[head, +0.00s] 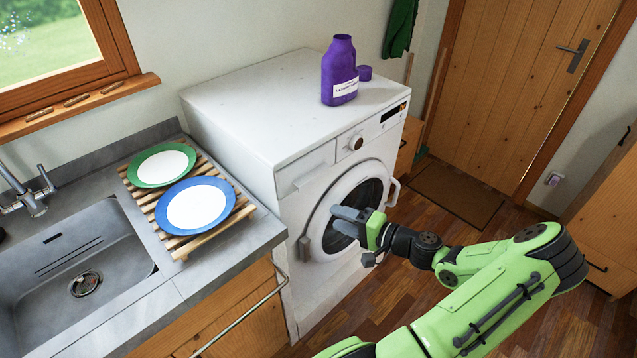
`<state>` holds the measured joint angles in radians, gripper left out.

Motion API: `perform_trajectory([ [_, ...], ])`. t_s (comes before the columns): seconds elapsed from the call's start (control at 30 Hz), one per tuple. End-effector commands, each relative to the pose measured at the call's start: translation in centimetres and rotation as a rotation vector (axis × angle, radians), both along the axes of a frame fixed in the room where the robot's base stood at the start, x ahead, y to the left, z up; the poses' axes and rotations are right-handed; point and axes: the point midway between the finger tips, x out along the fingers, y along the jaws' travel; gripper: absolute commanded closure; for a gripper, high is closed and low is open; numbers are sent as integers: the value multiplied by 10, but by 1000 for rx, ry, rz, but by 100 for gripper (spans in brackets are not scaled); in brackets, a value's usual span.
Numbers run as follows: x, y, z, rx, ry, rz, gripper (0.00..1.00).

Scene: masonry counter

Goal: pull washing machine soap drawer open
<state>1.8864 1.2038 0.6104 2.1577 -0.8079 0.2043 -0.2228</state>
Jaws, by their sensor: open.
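The white washing machine (240,110) stands right of the counter, its front facing right and toward me. Its soap drawer (306,170) is at the upper left of the front panel and looks closed, flush with the panel. A round knob (356,142) and a dark display (393,112) are to its right. The round door (322,218) below is closed. My gripper (339,220) is in front of the door, below and right of the drawer, with its grey fingers pointing left. It is open and holds nothing. I cannot tell how far it is from the door.
A purple detergent bottle (340,72) and its purple cap (365,73) stand on the machine's top. A counter with a sink (80,250) and a wooden rack (183,248) with two plates is at the left. A metal rail (245,312) runs along the counter front.

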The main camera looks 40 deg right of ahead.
Motion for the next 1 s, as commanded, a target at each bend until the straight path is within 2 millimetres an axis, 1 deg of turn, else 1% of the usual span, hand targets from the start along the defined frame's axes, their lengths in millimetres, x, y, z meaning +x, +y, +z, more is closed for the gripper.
perform_trajectory([
  [0.03, -10, -20, 1, 39, -66, -92, 53],
  [0.1, -20, -38, 3, 66, -124, -174, 53],
  [0.17, -24, -46, 4, 77, -150, -210, 53],
  [0.27, -16, -48, 5, 79, -160, -220, 53],
  [0.37, 4, -46, 5, 80, -159, -217, 53],
  [0.7, 90, -43, 4, 79, -157, -215, 53],
  [0.8, 111, -43, 3, 80, -155, -216, 53],
  [0.9, 124, -43, 3, 79, -154, -215, 53],
  [1.0, 131, -43, 3, 80, -153, -217, 53],
])
